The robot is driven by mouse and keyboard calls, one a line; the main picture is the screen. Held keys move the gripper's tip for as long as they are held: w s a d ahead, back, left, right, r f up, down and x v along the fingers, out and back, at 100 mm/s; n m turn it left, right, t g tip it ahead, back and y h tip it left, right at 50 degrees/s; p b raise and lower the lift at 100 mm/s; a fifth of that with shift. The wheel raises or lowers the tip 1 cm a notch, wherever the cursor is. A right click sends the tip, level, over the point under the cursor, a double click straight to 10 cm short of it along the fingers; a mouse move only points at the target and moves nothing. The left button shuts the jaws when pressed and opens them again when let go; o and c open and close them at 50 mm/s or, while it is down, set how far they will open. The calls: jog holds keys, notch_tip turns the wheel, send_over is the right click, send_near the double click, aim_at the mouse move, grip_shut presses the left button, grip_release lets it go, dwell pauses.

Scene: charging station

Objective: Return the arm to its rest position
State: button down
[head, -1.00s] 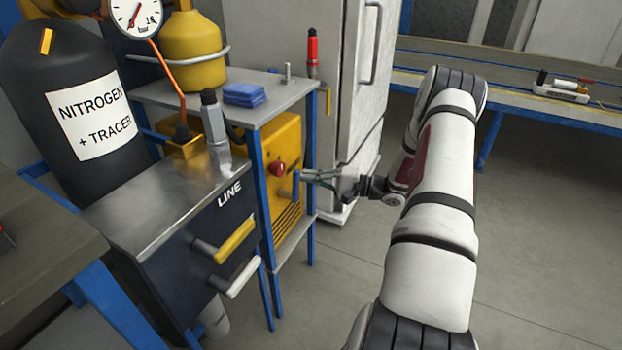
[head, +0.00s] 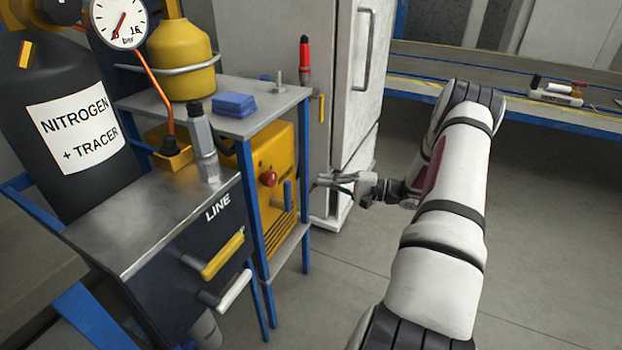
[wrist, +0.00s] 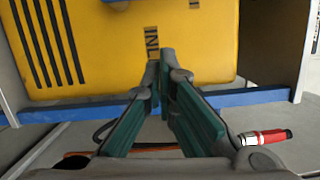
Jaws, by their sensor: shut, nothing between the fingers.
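My gripper (head: 328,183) is held out at the end of my bent white arm, in the middle of the head view. It is right of the yellow machine (head: 268,190) and in front of the grey cabinet's lower part. In the wrist view, the green-padded fingers of my gripper (wrist: 163,60) come together at their tips with nothing between them. Behind them is the yellow machine face (wrist: 120,45) with dark slots and partly hidden lettering. I cannot tell the exact gap between fingertips and machine.
A blue-framed stand (head: 262,120) and a dark LINE box (head: 165,262) with yellow and white handles stand left. A black nitrogen cylinder (head: 62,185) is behind. A tall grey cabinet (head: 345,80) stands at centre. A long bench (head: 420,85) runs behind my arm. Floor at right is clear.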

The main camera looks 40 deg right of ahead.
jog(key=shift+p+v, duration=0.45)
jog(key=shift+v, duration=1.9)
